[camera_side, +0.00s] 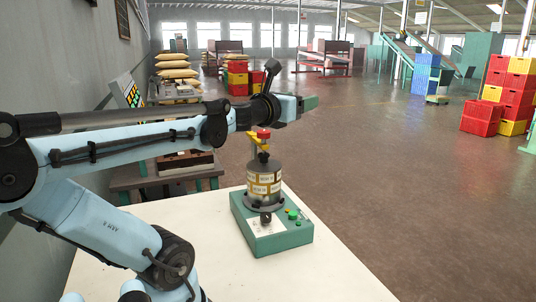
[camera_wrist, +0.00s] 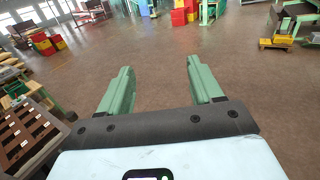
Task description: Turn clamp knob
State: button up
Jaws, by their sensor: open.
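The drum and the knob do not show in the wrist view.
The white table (camera_side: 340,275) has free room in front and right of the sorter. A bench with a wooden tray (camera_side: 187,163) stands behind at the left. Stacked red and yellow crates (camera_side: 500,95) stand far right on open brown floor.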

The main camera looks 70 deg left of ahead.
notch_tip(320, 180, down, 6)
jog(key=s+a+n+g+y, duration=0.1)
jog(key=s+n+g+y, duration=0.1)
jog(key=n+g+y, duration=0.65)
jog(key=g, duration=0.1)
send_near(264, 137)
jog(key=a+r, duration=0.1)
jog(key=a, duration=0.1)
jog(key=shift+h, duration=0.25)
jog(key=x, duration=1.2)
jog(key=shift+w+d+r, duration=0.15)
jog(key=shift+w, duration=0.05)
